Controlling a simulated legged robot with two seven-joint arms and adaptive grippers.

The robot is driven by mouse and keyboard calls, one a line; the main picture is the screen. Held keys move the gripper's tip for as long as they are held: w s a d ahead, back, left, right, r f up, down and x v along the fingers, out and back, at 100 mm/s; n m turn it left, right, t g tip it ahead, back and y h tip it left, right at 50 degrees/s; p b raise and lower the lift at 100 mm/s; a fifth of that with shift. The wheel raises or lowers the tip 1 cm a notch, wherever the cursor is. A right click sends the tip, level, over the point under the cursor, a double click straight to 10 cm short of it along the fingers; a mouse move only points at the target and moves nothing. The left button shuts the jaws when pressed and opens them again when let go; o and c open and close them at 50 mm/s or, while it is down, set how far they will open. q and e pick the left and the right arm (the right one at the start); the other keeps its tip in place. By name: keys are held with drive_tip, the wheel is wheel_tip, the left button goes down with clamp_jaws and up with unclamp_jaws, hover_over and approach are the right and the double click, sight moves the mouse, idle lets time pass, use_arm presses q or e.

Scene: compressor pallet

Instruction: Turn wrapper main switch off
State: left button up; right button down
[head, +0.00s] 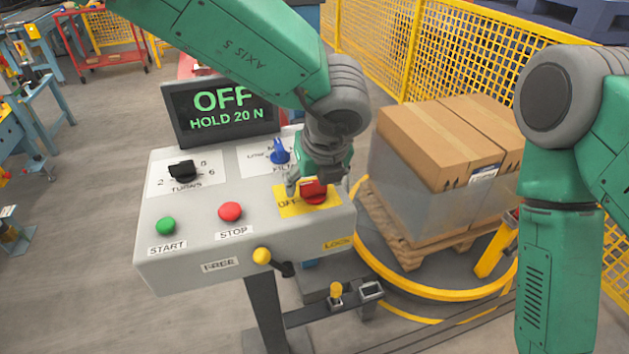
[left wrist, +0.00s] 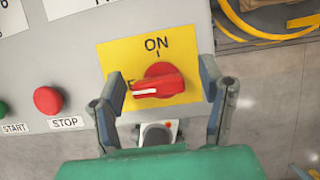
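The red main switch (head: 314,191) sits on a yellow plate (head: 287,209) at the right of the grey control panel. In the left wrist view the red switch knob (left wrist: 158,81) has its white mark pointing left, toward a label mostly covered by the knob and finger. "ON" is printed above it. My left gripper (left wrist: 163,84) is open, with one finger on each side of the knob; contact is unclear. In the head view my left gripper (head: 305,183) is over the switch. My right gripper is out of view. The display (head: 222,107) reads "OFF HOLD 20 N".
The panel holds a green start button (head: 166,226), red stop button (head: 230,211), black turns knob (head: 183,171) and blue film knob (head: 280,152). A yellow-knobbed lever (head: 263,256) is on its front. Wrapped boxes (head: 440,140) on a pallet stand right, before yellow fencing (head: 380,45).

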use_arm(q)
drive_tip(key=shift+s+r, duration=0.25)
drive_tip(key=shift+r, duration=0.15)
drive_tip(key=v, duration=1.1)
drive_tip(key=shift+w, duration=0.15)
drive_tip(key=shift+d, duration=0.15)
